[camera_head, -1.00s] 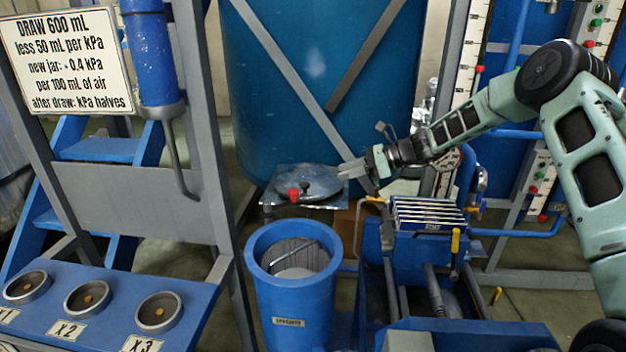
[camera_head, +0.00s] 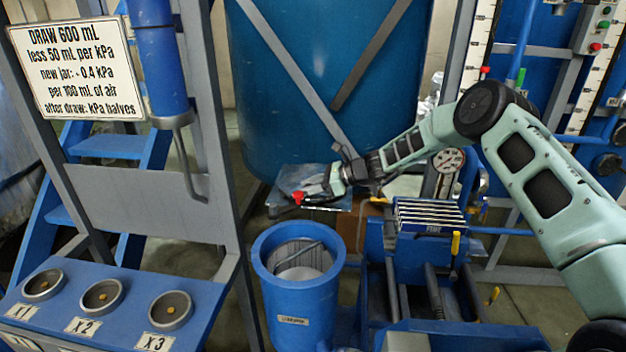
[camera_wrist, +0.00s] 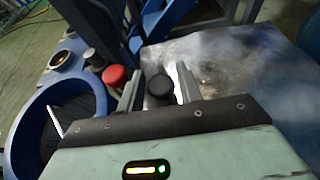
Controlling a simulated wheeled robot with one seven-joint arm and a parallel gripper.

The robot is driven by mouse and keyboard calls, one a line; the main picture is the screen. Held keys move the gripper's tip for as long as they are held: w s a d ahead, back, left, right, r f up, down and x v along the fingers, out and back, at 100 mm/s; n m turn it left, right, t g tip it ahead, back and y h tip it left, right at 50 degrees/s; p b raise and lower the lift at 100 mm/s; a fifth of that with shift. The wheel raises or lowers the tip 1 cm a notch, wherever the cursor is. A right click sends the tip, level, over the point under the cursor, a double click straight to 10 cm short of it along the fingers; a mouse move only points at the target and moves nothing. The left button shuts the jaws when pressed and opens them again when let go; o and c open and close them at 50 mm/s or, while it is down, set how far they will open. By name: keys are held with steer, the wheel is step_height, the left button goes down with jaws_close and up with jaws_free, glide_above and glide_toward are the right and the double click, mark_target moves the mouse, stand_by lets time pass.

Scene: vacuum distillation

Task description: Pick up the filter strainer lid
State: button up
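The filter strainer lid is a dark disc with a red knob (camera_head: 297,197), lying on a metal plate (camera_head: 338,201) behind the blue strainer. My gripper (camera_head: 323,188) is low over the plate and hides most of the disc in the head view. In the wrist view, a black knob (camera_wrist: 160,87) stands between my two fingers (camera_wrist: 158,88), with small gaps seeming to remain beside it. The red knob (camera_wrist: 116,76) is just outside the left finger. The open strainer (camera_head: 298,310) is a blue cylinder with a pale inside.
A large blue tank (camera_head: 330,90) rises close behind the plate. To the right are a striped stack (camera_head: 430,214) on a blue stand and a round gauge (camera_head: 450,160). A grey frame post (camera_head: 215,130) stands left. Three round sockets (camera_head: 101,296) are on a blue panel.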

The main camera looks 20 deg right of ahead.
jaws_close()
steer(key=shift+r, duration=0.1)
